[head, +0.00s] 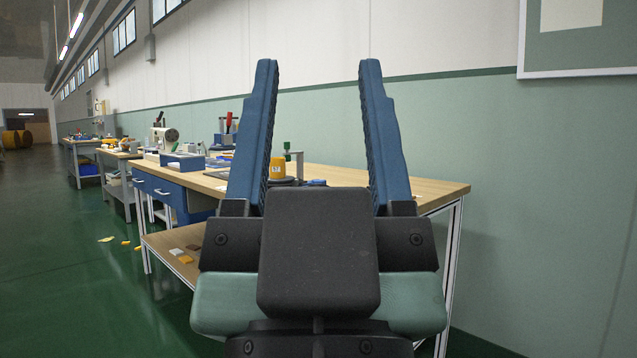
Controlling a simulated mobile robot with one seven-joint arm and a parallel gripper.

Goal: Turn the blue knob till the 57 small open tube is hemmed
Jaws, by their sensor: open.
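My gripper (318,68) fills the middle of the head view, its two long blue fingers pointing up and spread wide apart. Nothing is between them but the view of the workbench (445,188) and wall behind. On the bench, seen between the fingers, stands a small orange-yellow tube (277,169) with a pale label too small to read. Beside it is a grey post fixture (299,160) with a green top. A low dark blue piece (316,182) lies to its right; I cannot tell whether it is the blue knob. The left finger hides part of the bench.
A red-handled device (228,124) and a blue tray (182,161) sit farther left on the benches, near a sewing machine (163,138). Scraps (106,239) lie on the green floor, which is otherwise open at left. A wall runs along the right.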

